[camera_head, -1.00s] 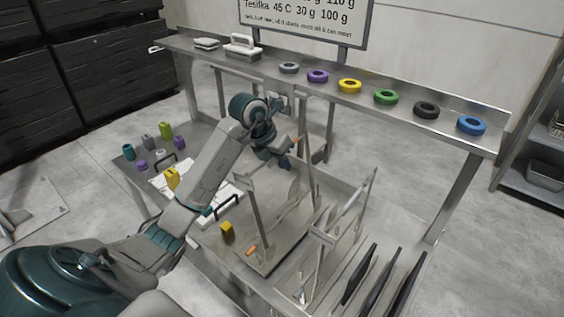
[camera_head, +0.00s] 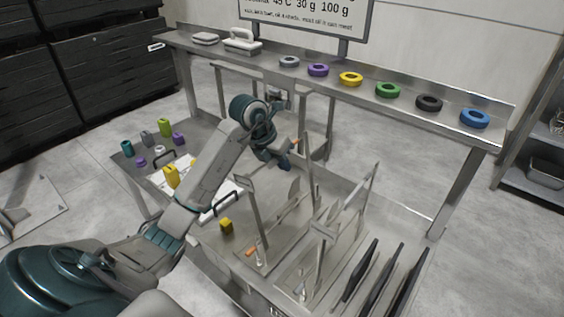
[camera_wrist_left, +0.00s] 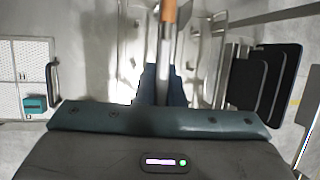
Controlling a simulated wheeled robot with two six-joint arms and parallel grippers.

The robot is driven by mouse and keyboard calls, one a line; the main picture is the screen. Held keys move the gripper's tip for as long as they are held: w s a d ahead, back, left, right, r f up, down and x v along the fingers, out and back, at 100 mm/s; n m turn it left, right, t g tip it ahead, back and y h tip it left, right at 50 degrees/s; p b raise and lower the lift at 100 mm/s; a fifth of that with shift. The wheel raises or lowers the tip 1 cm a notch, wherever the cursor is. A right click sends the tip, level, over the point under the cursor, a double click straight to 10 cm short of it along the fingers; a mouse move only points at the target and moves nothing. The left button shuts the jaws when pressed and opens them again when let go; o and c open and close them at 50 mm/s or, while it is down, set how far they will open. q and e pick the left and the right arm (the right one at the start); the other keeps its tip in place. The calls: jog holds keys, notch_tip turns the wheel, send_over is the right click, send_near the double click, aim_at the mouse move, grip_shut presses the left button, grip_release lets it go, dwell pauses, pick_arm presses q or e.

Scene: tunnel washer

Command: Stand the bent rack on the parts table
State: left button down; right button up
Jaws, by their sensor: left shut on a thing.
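My left gripper (camera_head: 284,163) is shut beside the upper part of a grey metal rack with thin upright posts (camera_head: 308,165), which I take for the bent rack. In the left wrist view, an upright metal bar with an orange end (camera_wrist_left: 168,14) runs down between my fingers (camera_wrist_left: 163,85). The fingertips are partly hidden. The rack stands over the low steel table (camera_head: 212,238), which I take for the parts table. I cannot tell whether the rack's foot touches it. My right gripper is out of view.
A second post frame (camera_head: 350,230) and several dark plates (camera_head: 385,280) stand close on the right. A yellow block (camera_head: 226,226) and an orange piece (camera_head: 251,252) lie near the rack. Coloured bottles (camera_head: 165,128) stand at left. A raised shelf with rings (camera_head: 388,90) runs behind.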

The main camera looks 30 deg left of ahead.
pick_arm(q)
jog(key=shift+f+b, duration=0.2)
jog(key=shift+b, duration=0.15)
dwell(0.5)
jog(key=c, duration=1.5)
grip_release()
jog(key=shift+s, duration=0.1)
jog(key=shift+o, duration=0.2)
jog(key=shift+r, duration=0.2)
jog(key=b+v, duration=0.2)
jog(key=v, duration=0.8)
jog(key=shift+s+r, duration=0.2)
jog(key=shift+a+f, duration=0.1)
